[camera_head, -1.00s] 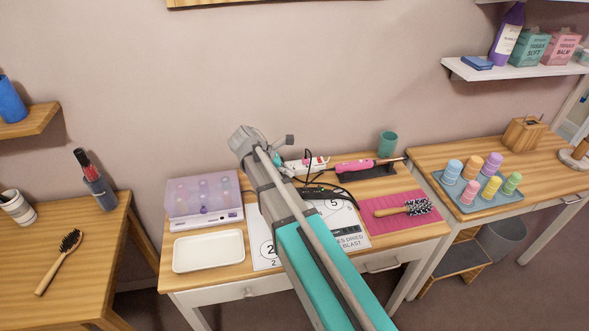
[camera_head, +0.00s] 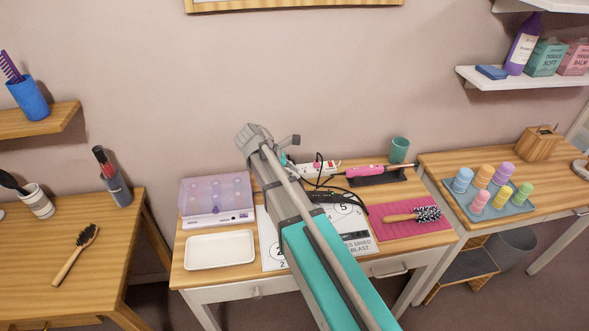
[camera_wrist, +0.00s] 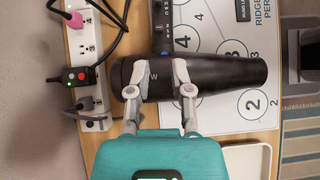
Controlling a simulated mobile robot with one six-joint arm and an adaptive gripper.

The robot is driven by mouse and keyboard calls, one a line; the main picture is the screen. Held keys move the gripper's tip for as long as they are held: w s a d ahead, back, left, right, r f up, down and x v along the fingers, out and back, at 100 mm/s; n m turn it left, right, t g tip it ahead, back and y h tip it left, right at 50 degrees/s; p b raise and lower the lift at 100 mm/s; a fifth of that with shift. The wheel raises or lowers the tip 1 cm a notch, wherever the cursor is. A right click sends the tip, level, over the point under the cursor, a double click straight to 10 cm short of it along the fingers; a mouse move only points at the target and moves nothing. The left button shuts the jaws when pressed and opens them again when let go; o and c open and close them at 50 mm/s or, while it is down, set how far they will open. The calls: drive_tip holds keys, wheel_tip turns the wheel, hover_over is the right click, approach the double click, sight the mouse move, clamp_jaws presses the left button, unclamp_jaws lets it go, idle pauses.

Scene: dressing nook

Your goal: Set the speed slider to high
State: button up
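A black hair dryer (camera_wrist: 228,78) lies across the wrist view with its wide nozzle to the right. Its handle (camera_wrist: 161,28) runs up out of the picture and carries small controls and pale marks. I cannot make out the speed slider or its setting among them. My gripper (camera_wrist: 158,68) is over the dryer's barrel with its two fingers apart and nothing visibly pinched between them. Whether they touch the barrel I cannot tell. In the head view my arm hides the gripper and most of the dryer; part of the dark handle (camera_head: 328,197) shows to the right of it.
A white power strip (camera_wrist: 90,60) with plugs and cords lies beside the dryer. A numbered mat (camera_head: 353,225) lies under it. A white tray (camera_head: 220,250), a purple-lidded box (camera_head: 217,203), a pink mat (camera_head: 402,231) with a brush (camera_head: 412,216), and a pink styling iron (camera_head: 366,171) surround it.

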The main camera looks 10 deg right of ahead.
drive_tip(key=shift+o, duration=0.7)
drive_tip(key=shift+s+d+f, duration=0.15)
drive_tip(key=shift+s+d, duration=0.05)
drive_tip(key=shift+s, duration=0.15)
drive_tip(key=s+d+f+m+y, duration=0.1)
drive_tip(key=s+f+m+y, duration=0.1)
drive_tip(key=s+m+y, duration=0.2)
drive_tip(key=s+d+f+m+y, duration=0.2)
drive_tip(key=s+m+y, duration=0.2)
drive_tip(key=s+m, duration=0.7)
drive_tip(key=shift+s+d+f+m, duration=0.15)
drive_tip(key=shift+f+m, duration=0.05)
drive_tip(key=shift+m, duration=0.9)
